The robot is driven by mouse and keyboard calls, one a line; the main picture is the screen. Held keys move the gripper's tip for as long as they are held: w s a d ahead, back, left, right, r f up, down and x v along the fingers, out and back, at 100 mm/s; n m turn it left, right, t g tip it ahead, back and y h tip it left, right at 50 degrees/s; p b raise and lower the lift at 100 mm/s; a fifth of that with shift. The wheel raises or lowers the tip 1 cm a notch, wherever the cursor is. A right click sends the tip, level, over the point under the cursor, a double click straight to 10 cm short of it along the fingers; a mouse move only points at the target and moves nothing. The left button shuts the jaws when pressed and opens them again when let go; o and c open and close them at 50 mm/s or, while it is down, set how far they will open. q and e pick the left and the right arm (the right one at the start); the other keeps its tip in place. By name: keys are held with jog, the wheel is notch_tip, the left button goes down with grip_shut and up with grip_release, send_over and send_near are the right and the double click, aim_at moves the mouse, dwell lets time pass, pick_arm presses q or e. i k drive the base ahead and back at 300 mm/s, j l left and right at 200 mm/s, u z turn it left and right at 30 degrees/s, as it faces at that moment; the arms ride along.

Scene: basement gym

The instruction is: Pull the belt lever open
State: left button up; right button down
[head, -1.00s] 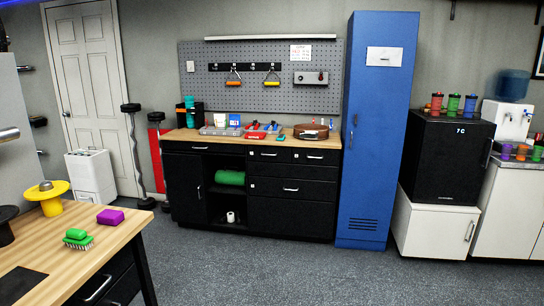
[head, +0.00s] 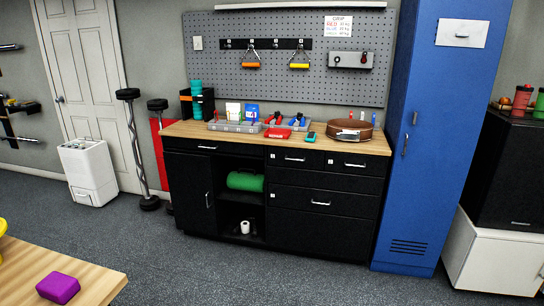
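A brown, round, coiled item that looks like a rolled leather belt (head: 365,130) lies on the wooden top of the black cabinet, near its right end. A greyish metal part (head: 348,135) shows on its front side; whether this is the lever, and whether it is open or shut, is too small to tell. Neither of my grippers is in the head view.
The black cabinet (head: 320,217) stands against the wall under a grey pegboard (head: 230,60). A blue locker (head: 440,150) stands right of it. Grey trays (head: 236,126) and small items share the top. A wooden table corner (head: 105,282) with a purple block (head: 58,288) is front left. Floor before the cabinet is clear.

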aim_at(345, 136)
jog(key=i, duration=3.05)
jog(key=z, duration=0.15)
